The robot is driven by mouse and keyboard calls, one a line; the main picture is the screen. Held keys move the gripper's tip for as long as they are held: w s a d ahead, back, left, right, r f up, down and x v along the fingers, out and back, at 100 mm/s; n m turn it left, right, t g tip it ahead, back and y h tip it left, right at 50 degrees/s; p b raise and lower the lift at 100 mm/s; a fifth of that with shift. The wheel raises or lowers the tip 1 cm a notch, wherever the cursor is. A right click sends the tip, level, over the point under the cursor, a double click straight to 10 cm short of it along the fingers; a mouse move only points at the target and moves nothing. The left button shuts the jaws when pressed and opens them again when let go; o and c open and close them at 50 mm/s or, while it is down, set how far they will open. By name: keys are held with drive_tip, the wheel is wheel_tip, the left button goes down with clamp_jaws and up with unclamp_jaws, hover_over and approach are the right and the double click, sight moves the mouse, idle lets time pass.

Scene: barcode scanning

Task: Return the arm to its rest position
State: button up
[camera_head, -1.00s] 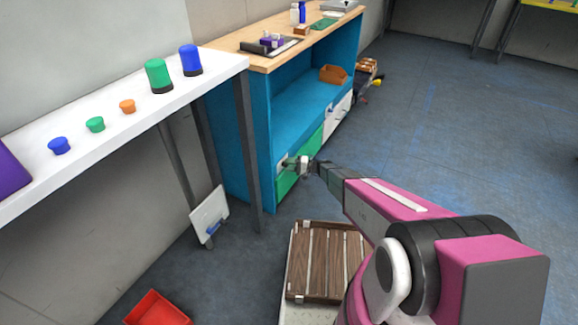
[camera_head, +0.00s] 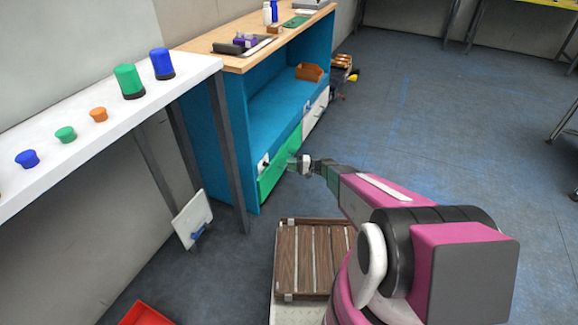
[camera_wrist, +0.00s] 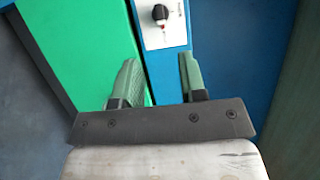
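My arm is pink and dark and reaches forward from the lower right of the head view. My gripper (camera_head: 300,165) is at its far end, in front of the blue cabinet (camera_head: 239,125). In the wrist view my gripper (camera_wrist: 158,85) shows two green fingers spread apart with nothing between them. Beyond the fingers are a green drawer front (camera_wrist: 85,50) and a white panel with a black knob (camera_wrist: 160,14). I cannot tell from the pictures how far the fingertips are from the cabinet.
A wooden slatted crate (camera_head: 315,262) stands close below my arm. A white shelf (camera_head: 85,125) with coloured knobs is on the left. A red bin (camera_head: 146,315) and a white board (camera_head: 192,220) are on the floor. Open floor (camera_head: 450,120) lies to the right.

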drive_tip(key=s+d+r+h, duration=0.9)
drive_tip(key=s+d+r, duration=0.1)
drive_tip(key=s+r, duration=0.2)
drive_tip(key=s+d+r+h, duration=0.9)
drive_tip(key=s+d+r, duration=0.2)
drive_tip(key=s, duration=0.3)
drive_tip(key=shift+r, duration=0.8)
drive_tip(key=shift+d, duration=0.1)
